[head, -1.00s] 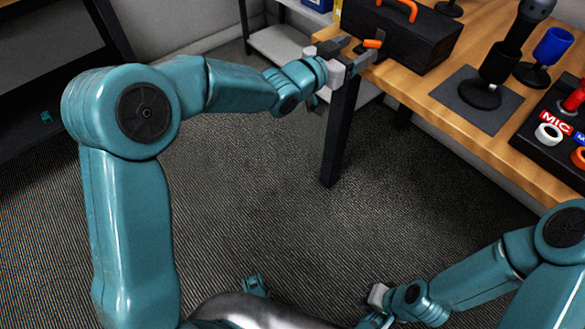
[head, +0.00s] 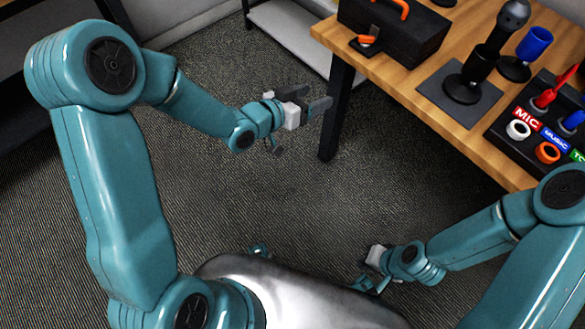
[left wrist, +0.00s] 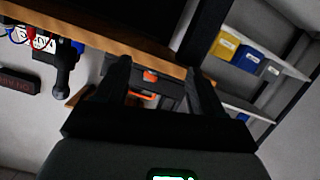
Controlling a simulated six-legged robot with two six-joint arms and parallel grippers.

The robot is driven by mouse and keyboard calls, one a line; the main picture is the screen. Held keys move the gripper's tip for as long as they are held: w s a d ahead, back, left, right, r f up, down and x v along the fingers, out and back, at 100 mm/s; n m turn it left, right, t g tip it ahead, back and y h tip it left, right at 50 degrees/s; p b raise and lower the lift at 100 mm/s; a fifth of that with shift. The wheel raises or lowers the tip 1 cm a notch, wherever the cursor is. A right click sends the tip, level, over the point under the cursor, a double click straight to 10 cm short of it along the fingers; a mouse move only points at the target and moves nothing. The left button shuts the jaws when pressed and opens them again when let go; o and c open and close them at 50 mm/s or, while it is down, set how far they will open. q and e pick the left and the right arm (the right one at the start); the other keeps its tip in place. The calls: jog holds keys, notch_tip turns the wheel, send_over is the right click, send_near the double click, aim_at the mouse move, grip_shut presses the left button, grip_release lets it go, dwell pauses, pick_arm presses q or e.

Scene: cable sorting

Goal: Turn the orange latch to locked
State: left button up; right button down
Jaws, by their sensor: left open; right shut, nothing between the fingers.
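The orange latch (head: 367,41) is a small orange piece on a dark base at the table's near left corner, in front of the black toolbox (head: 405,38). It also shows in the left wrist view (left wrist: 150,76), between my fingers but farther off. I cannot tell its setting. My left gripper (head: 319,96) is open and empty, off the table's left edge, below and left of the latch and apart from it. Its two dark fingers show in the left wrist view (left wrist: 160,75). My right gripper (head: 362,283) is shut and empty, low over the floor, far from the table.
The wooden table (head: 405,88) has a dark leg (head: 338,112) close to my left gripper. A microphone stand (head: 465,88), a blue cup (head: 535,42) and a labelled cable board (head: 510,138) stand to the right. The floor left of the table is clear.

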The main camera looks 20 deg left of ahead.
pick_arm(q)
jog(key=s+d+f+n+g+y+p, duration=0.1)
jog(key=s+f+n+g+y+p, duration=0.2)
jog(key=s+f+g+p, duration=0.4)
jog(key=s+f+n, duration=0.1)
jog(key=s+f, duration=0.5)
jog(key=s, duration=0.2)
jog(key=shift+s+f+g, duration=0.15)
jog(key=shift+g, duration=0.15)
